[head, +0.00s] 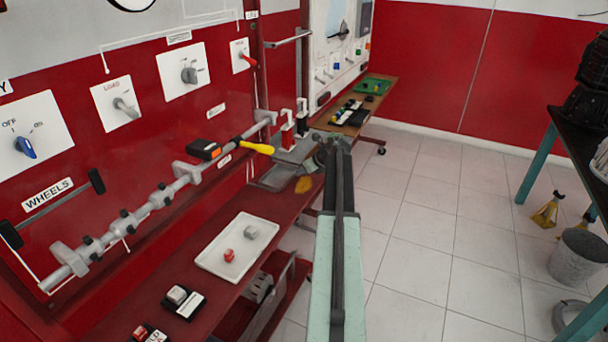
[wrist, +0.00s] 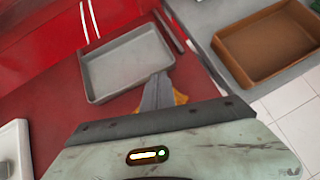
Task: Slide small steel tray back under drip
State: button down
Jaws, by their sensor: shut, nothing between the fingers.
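The small steel tray (wrist: 128,68) is shallow, grey and empty. It lies flat on the red bench top in the wrist view. In the head view it shows partly (head: 277,178), below a grey bracket. An amber patch (head: 303,185) lies on the bench right of the tray; it also shows beside my fingers in the wrist view (wrist: 181,97). My gripper (wrist: 160,78) is shut and empty, its fingertips close to the tray's lower right corner. I cannot tell whether they touch it. In the head view my gripper (head: 321,152) is small and dark. No falling drip is visible.
A brown tray (wrist: 226,55) stands to the right in the wrist view. A white tray (head: 237,272) with small parts lies nearer on the bench. A yellow-handled tool (head: 258,148) sticks out above the steel tray. The tiled floor (head: 425,220) to the right is open.

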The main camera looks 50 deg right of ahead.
jog(key=shift+w+d, duration=0.1)
jog(key=shift+w, duration=1.35)
jog(key=shift+s, duration=0.5)
jog(key=s, duration=0.3)
jog(key=shift+a, duration=0.35)
jog(key=p+v, duration=0.7)
jog(key=v, duration=0.3)
jog(key=shift+d, duration=0.3)
